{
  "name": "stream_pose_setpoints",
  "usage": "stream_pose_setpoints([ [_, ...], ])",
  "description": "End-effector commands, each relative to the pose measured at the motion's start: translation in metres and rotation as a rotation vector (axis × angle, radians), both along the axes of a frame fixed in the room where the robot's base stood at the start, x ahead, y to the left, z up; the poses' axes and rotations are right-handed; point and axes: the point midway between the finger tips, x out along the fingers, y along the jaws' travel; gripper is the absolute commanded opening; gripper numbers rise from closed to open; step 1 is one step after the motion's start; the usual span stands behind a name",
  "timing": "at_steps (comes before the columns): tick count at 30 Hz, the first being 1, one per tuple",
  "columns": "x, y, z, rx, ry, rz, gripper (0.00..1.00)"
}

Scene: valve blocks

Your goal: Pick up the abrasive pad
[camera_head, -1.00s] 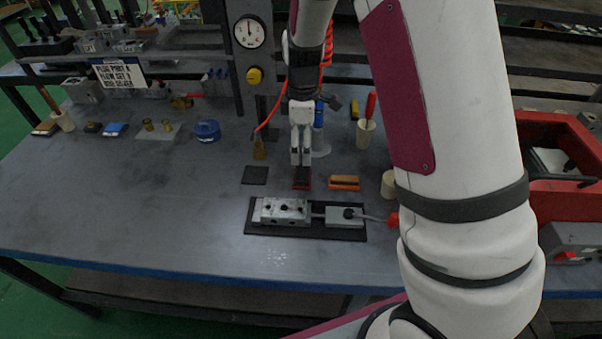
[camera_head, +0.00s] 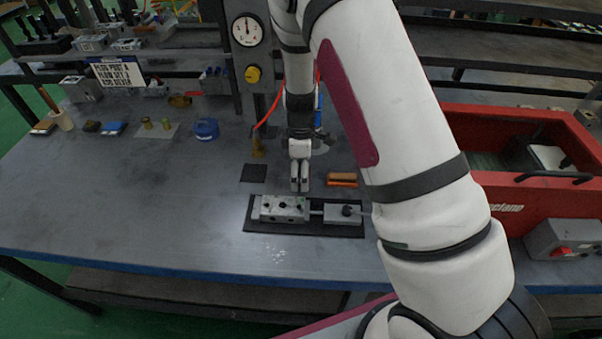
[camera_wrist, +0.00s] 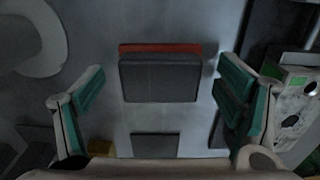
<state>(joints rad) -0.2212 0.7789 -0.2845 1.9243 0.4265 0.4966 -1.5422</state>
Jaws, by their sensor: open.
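The abrasive pad (camera_wrist: 160,78), a dark grey block with a red edge, lies on the bench in the middle of the wrist view. My gripper (camera_wrist: 157,90) is open, one finger on each side of the pad with gaps between. Whether the fingertips are level with the pad cannot be told.
A flat dark square (camera_head: 253,173) lies left of my gripper, and an orange-and-dark block (camera_head: 343,180) right of it. A valve block (camera_head: 284,208) on a black mat stands in front. A red crate (camera_head: 510,190) is at the right. The bench's left front is clear.

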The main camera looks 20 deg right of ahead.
Motion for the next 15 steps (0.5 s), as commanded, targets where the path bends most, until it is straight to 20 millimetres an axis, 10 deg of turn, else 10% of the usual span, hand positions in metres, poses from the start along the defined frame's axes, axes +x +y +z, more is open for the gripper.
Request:
stream_pose_setpoints([
  [4, 0.0001, 0.0, 0.0003, 0.0, 0.0, 0.0, 0.86],
  [11, 0.0, 0.0, 0.0004, 0.0, 0.0, 0.0, 0.36],
  [15, 0.0, 0.0, 0.0005, 0.0, 0.0, 0.0, 0.34],
])
